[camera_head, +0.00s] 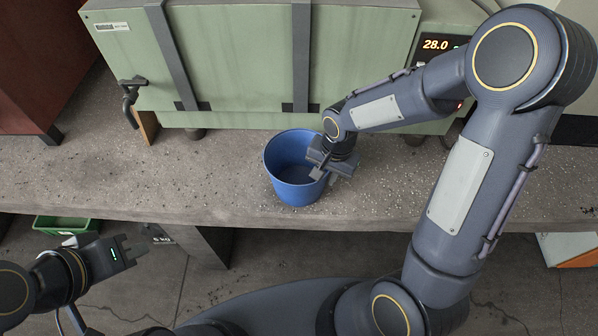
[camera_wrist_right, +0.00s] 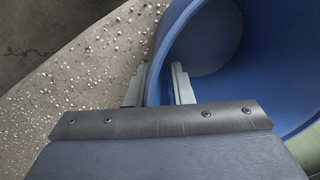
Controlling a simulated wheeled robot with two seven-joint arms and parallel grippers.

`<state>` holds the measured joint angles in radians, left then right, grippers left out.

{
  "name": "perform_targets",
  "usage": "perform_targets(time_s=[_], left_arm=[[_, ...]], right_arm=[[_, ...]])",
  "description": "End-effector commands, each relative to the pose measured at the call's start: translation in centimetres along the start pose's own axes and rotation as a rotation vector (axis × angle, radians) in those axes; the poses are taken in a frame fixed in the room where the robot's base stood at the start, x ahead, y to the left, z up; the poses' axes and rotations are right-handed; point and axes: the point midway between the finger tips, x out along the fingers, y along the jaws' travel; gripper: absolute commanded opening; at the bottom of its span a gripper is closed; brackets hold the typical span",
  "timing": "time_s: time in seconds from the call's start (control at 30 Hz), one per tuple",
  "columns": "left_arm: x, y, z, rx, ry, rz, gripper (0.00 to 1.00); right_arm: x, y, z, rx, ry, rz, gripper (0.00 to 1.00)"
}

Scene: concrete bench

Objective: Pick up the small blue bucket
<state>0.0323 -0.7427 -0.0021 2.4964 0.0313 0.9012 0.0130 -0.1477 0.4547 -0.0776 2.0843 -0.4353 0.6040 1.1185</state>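The small blue bucket (camera_head: 287,187) stands upright on the concrete bench, open end up, and looks empty. Its rim and inner wall fill the right side of the right wrist view (camera_wrist_right: 225,60). My right gripper (camera_head: 318,172) is at the bucket's right rim. In the right wrist view, the fingers of my right gripper (camera_wrist_right: 158,85) straddle the bucket wall, one outside and one inside. The gap is narrow, and I cannot tell whether both fingers press on the wall. My left gripper (camera_head: 130,252) is away from the bucket, in front of the bench; its finger opening is unclear.
The concrete bench (camera_head: 130,185) has bare, gritty room left of the bucket. A green machine (camera_head: 250,60) with a display reading 28.0 stands close behind it. A green crate (camera_head: 66,225) lies below the bench's front edge at left. A dark red cabinet (camera_head: 35,60) is far left.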

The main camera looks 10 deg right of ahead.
Motion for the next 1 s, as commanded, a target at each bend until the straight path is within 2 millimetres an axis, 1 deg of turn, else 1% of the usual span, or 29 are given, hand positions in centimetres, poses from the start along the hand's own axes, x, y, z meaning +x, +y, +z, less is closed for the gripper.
perform_targets(time_s=[0.03, 0.13, 0.53, 0.67, 0.77, 0.9, 0.97, 1.0], left_arm=[[0.0, 0.0, 0.0, 0.0, 0.0, 0.0, 0.0], [0.0, 0.0, 0.0, 0.0, 0.0, 0.0, 0.0], [0.0, 0.0, 0.0, 0.0, 0.0, 0.0, 0.0], [-0.1, 0.0, 0.0, 0.0, 0.0, 0.0, 0.0], [-0.2, 0.1, -0.1, 0.0, 0.0, 0.0, 0.0], [-0.5, 0.2, -0.2, 0.0, 0.0, 0.0, 0.0], [-0.5, 0.2, -0.2, 0.0, 0.0, 0.0, 0.0], [-0.5, 0.2, -0.2, 0.0, 0.0, 0.0, 0.0]], right_arm=[[0.0, 0.0, 0.0, 0.0, 0.0, 0.0, 0.14], [0.0, 0.0, 0.0, 0.0, 0.0, 0.0, 0.01], [-0.1, 0.0, 0.0, 0.001, 0.001, -0.001, 0.0], [-0.5, -0.1, -0.1, 0.001, 0.002, -0.002, 0.0], [-1.4, -0.2, -0.1, 0.001, 0.003, -0.003, 0.0], [-3.6, -0.5, 0.0, -0.001, 0.004, -0.006, 0.0], [-4.7, 0.3, 0.5, 0.001, 0.005, -0.007, 0.0], [-5.6, 0.9, 0.9, 0.001, 0.004, -0.006, 0.0]])
